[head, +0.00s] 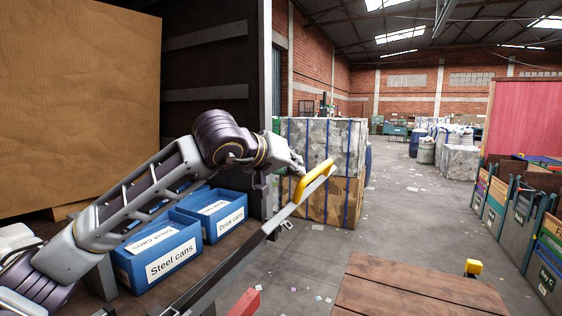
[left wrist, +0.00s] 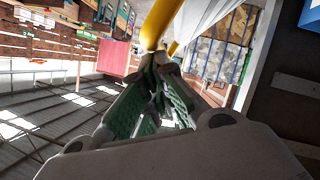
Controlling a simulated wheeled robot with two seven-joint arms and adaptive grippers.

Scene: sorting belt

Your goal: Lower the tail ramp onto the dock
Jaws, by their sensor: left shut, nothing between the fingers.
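The tail ramp (head: 232,258) stands tilted up, seen nearly edge-on as a long grey panel edge rising from the lower left. A yellow handle (head: 315,182) is at its upper end. My left gripper (head: 299,168) is shut and empty, right beside the handle in the head view. In the left wrist view the yellow handle (left wrist: 160,24) lies just beyond my fingertips (left wrist: 158,60); I cannot tell whether they touch. A brown plank surface (head: 415,293), probably the dock, lies low at the right. My right gripper is not in view.
Blue bins labelled Steel cans (head: 160,262) and Drink cans (head: 215,221) stand on the truck bed, with a large cardboard box (head: 75,95) behind. Strapped bales (head: 335,200) stand beyond the handle. A yellow post (head: 473,267) is at the plank surface's edge. Open floor lies beyond.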

